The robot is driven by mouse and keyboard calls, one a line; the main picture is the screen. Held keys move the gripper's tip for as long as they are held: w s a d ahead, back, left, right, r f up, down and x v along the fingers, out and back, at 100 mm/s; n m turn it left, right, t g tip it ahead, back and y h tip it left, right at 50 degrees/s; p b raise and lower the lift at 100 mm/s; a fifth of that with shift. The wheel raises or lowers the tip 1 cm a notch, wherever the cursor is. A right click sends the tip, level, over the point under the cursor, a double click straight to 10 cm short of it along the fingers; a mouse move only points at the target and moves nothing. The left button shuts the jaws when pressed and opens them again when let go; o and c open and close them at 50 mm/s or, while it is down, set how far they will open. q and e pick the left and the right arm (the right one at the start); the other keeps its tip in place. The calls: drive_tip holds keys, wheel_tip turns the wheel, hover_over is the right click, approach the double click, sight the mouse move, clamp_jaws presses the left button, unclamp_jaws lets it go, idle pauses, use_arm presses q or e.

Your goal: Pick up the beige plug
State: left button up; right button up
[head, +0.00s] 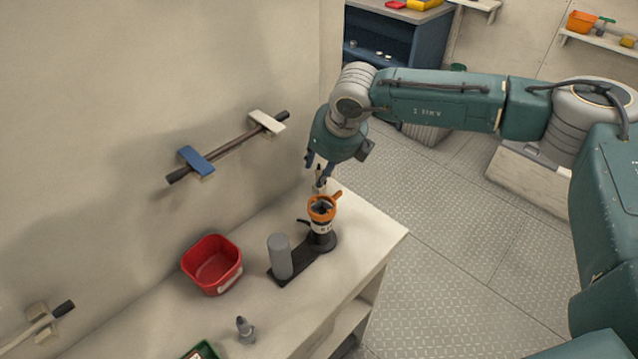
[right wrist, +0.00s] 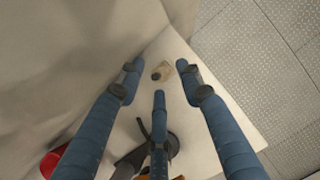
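The beige plug (right wrist: 163,72) lies on the far corner of the white bench (right wrist: 207,130) in the right wrist view. A dark round part shows at its left end. In the head view it is mostly hidden behind my right gripper's fingers. My right gripper (head: 316,173) points down over that corner. In the right wrist view its three blue fingers (right wrist: 161,78) are spread around the plug, with visible space between the side fingertips and the plug. I cannot tell whether the lower finger touches it. My left gripper is not in view.
An orange-topped device (head: 322,226) and a grey cylinder (head: 281,258) stand on a black base just in front of the gripper. A red bin (head: 212,264), a grey nozzle-like piece (head: 245,331) and a green tray (head: 201,351) are nearer. A wall rack (head: 229,149) juts out left.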

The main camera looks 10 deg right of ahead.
drive_tip(key=shift+x, duration=0.75)
clamp_jaws()
drive_tip(key=shift+r, duration=0.1)
